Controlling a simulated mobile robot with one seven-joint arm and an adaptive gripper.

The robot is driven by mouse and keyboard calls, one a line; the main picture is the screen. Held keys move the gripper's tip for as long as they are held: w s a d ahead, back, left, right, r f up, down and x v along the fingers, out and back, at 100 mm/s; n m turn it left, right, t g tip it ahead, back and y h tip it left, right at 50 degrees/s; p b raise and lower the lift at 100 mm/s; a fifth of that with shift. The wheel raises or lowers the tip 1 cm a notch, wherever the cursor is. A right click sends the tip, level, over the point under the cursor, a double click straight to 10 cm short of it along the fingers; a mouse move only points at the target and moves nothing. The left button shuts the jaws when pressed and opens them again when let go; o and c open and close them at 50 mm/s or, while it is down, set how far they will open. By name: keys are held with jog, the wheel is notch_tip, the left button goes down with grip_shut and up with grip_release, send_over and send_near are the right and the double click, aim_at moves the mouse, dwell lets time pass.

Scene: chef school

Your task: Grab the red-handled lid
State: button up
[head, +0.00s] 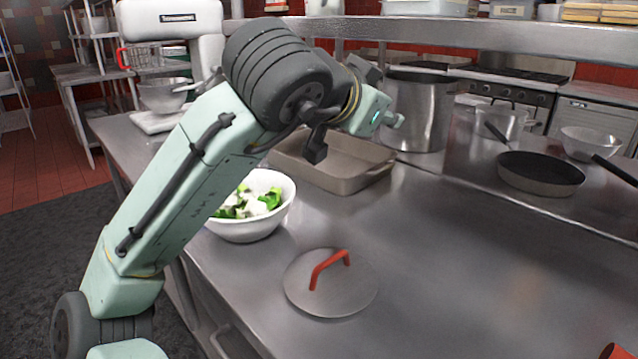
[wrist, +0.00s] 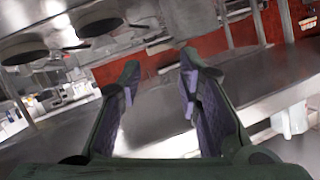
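The lid (head: 300,292) is a round grey metal disc lying flat on the steel counter in the head view. Its red arched handle (head: 329,266) stands up from its middle. My gripper (head: 316,150) is above and behind the lid in the head view, well apart from it, over the beige baking tray. In the wrist view my gripper (wrist: 158,80) shows two fingers spread apart with nothing between them. The lid cannot be made out in the wrist view.
A white bowl of green and white food (head: 248,228) stands left of the lid. A beige rectangular tray (head: 345,186) and a large steel pot (head: 418,115) are behind. A black pan (head: 540,175) sits at right. The counter right of the lid (head: 470,270) is clear.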

notch_tip(320, 180, down, 6)
jog(key=g+y, duration=0.3)
jog(key=n+g+y+p, duration=0.1)
jog(key=g+y+p, duration=0.1)
jog(key=g+y, duration=0.5)
send_near(327, 261)
jog(key=h, duration=0.1)
jog(key=shift+g, duration=0.3)
jog(key=f, duration=0.1)
jog(key=a+f, duration=0.1)
jog(key=w+f, duration=0.1)
jog(key=f, duration=0.1)
jog(key=shift+w+a, duration=0.1)
jog(key=shift+a, duration=0.15)
jog(key=shift+w+a+f+p, duration=0.1)
jog(key=shift+w+a+f, duration=0.05)
jog(key=shift+f, duration=0.9)
jog(key=shift+w+a+f+p, duration=0.1)
jog(key=shift+a+f+p, duration=0.05)
jog(key=shift+f, duration=0.9)
jog(key=shift+w+a+f+p, duration=0.1)
jog(key=shift+w+f, duration=0.05)
jog(key=shift+f, duration=0.9)
jog(key=shift+c, duration=0.6)
grip_shut()
